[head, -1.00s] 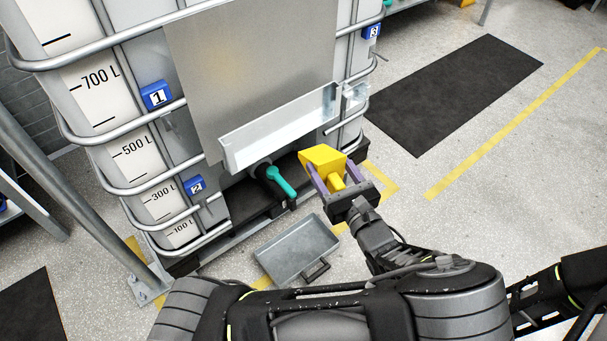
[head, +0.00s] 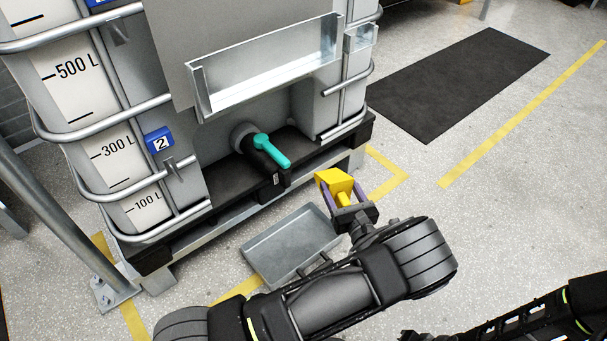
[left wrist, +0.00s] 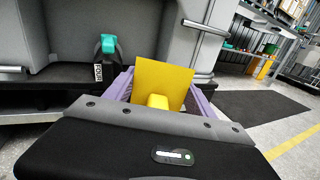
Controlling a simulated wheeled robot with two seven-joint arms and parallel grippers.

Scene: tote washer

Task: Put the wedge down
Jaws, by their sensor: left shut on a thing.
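The yellow wedge (head: 336,184) is between the two purple fingers of my left gripper (head: 346,200), which is shut on it. The gripper holds it in front of the black pallet's right part, to the right of the grey metal tray on the floor. In the left wrist view the wedge (left wrist: 162,82) stands up between the purple fingers of the gripper (left wrist: 160,92), and its broad yellow face shows. Whether the wedge touches anything below is hidden. At the lower right of the head view, part of my right arm shows, but its jaws cannot be made out.
A caged tank (head: 195,130) stands on a black pallet (head: 195,231). Its teal-handled valve (head: 271,150) juts out, with an empty metal trough (head: 270,82) above. The grey tray (head: 262,254) lies on the floor. Open floor and a dark mat (head: 465,85) lie right.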

